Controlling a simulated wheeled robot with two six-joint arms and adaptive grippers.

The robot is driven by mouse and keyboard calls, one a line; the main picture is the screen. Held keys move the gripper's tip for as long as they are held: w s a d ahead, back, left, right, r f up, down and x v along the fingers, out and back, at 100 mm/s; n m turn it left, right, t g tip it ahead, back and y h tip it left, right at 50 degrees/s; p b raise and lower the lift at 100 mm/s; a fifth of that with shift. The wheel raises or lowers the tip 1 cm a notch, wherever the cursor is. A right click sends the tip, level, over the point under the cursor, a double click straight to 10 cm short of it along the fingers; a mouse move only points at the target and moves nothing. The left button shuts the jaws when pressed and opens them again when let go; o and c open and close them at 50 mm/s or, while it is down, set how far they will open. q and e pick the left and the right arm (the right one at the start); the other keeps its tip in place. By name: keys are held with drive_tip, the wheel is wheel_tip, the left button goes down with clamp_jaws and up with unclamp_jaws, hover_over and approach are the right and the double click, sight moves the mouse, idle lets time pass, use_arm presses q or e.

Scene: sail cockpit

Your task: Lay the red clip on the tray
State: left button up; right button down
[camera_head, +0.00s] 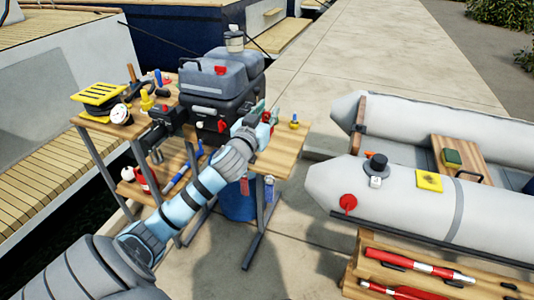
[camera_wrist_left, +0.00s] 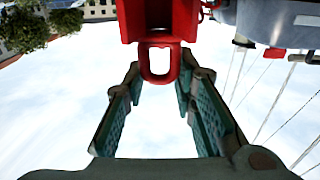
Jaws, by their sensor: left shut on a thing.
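The clip's upper part runs out of the top of that view. In the head view only a small bit of red shows at the fingers. I cannot pick out a tray for certain. My right gripper is not in view.
A grey inflatable boat (camera_head: 400,190) lies to the right, with a low bench (camera_head: 450,262) in front.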

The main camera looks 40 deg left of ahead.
use_arm(q)
wheel_tip(320, 180, down, 11)
drive_tip(key=b, duration=0.3)
drive_tip(key=shift+b, duration=0.35)
drive_tip(key=shift+r, duration=0.2)
drive_tip(key=o, duration=1)
